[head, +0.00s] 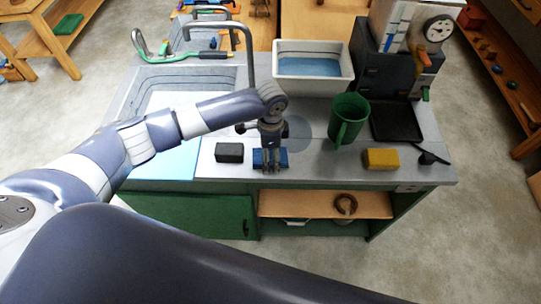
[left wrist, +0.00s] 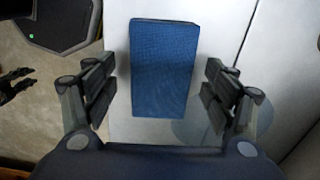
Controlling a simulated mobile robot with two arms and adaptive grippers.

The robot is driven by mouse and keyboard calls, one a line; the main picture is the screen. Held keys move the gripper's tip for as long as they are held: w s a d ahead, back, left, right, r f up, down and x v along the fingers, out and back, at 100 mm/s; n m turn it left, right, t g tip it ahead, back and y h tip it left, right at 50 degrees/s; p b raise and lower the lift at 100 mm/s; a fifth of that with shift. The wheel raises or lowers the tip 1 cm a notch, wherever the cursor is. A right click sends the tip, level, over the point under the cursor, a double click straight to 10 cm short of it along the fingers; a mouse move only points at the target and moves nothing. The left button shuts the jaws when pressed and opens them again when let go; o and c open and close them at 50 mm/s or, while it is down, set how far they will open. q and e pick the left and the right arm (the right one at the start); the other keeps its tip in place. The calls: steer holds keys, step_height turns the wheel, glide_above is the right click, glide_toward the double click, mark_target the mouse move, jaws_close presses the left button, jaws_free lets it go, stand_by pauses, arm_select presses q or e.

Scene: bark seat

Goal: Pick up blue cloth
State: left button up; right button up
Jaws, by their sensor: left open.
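The blue cloth (head: 270,158) is a small folded block on the front edge of the grey metal counter. My left gripper (head: 270,165) is right above it and hides part of it in the head view. In the left wrist view the cloth (left wrist: 163,68) lies between the two open fingers (left wrist: 160,97), with a gap on each side. The gripper is open and empty. My right gripper is not in view.
On the counter (head: 325,165), a dark grey block (head: 229,152) lies left of the cloth and a yellow block (head: 381,158) lies to the right. A green mug (head: 347,118), a white basin (head: 312,86) and a coffee machine (head: 398,75) stand behind. A sink is at the left.

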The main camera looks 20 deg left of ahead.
arm_select(q)
steer(key=c, duration=1.1)
